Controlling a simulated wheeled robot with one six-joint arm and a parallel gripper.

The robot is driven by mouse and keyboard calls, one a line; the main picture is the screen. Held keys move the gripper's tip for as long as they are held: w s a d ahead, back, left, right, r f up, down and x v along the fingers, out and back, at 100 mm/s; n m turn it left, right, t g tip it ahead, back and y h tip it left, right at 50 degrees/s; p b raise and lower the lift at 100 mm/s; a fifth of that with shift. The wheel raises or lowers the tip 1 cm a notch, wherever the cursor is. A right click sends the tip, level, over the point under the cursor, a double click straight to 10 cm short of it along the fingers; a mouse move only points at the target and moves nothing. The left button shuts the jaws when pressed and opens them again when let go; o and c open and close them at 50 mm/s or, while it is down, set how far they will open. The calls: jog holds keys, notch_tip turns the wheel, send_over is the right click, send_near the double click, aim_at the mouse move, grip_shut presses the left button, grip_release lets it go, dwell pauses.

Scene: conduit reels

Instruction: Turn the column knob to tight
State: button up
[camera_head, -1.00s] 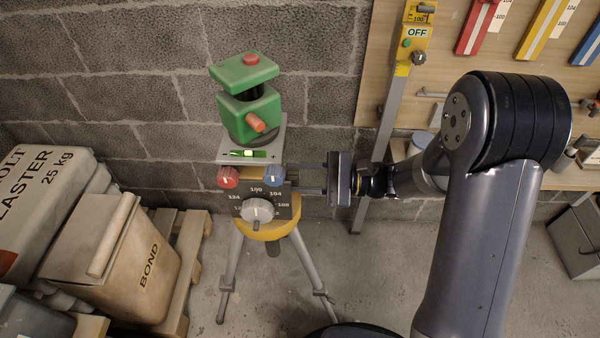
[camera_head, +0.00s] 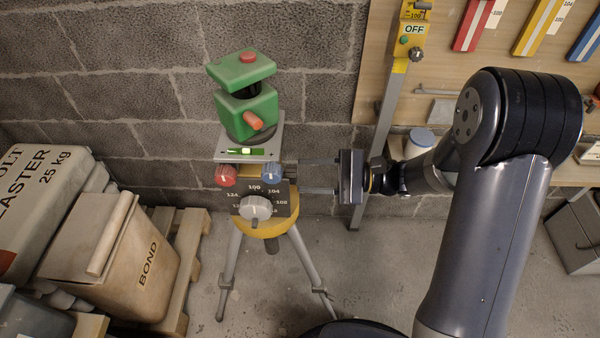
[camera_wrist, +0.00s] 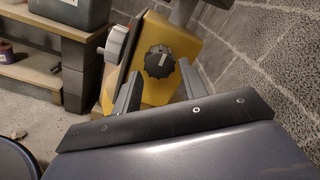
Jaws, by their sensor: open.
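The tripod head (camera_head: 273,227) is yellow and stands left of my gripper. A black ribbed knob (camera_wrist: 159,62) with a pale mark sits on its yellow side face in the wrist view, and I take it as the column knob. In the head view a dark knob (camera_head: 290,173) shows small at the head's right side. My gripper (camera_head: 303,177) is open and points left at that side. In the wrist view its fingers (camera_wrist: 158,80) stand either side of the knob, apart from each other. I cannot tell whether they touch it. No tight marking is readable.
A grey dial (camera_head: 256,208) with numbers faces front, below a red knob (camera_head: 226,175) and a blue knob (camera_head: 271,174). A green level instrument (camera_head: 247,103) stands on top. The block wall is close behind. A BOND bag (camera_head: 135,262) and pallet (camera_head: 185,275) are at left.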

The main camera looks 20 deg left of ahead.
aim_at(291, 175)
jog(key=v, duration=0.8)
jog(key=shift+s, duration=0.1)
jog(key=x, duration=1.1)
jog(key=shift+d, duration=0.1)
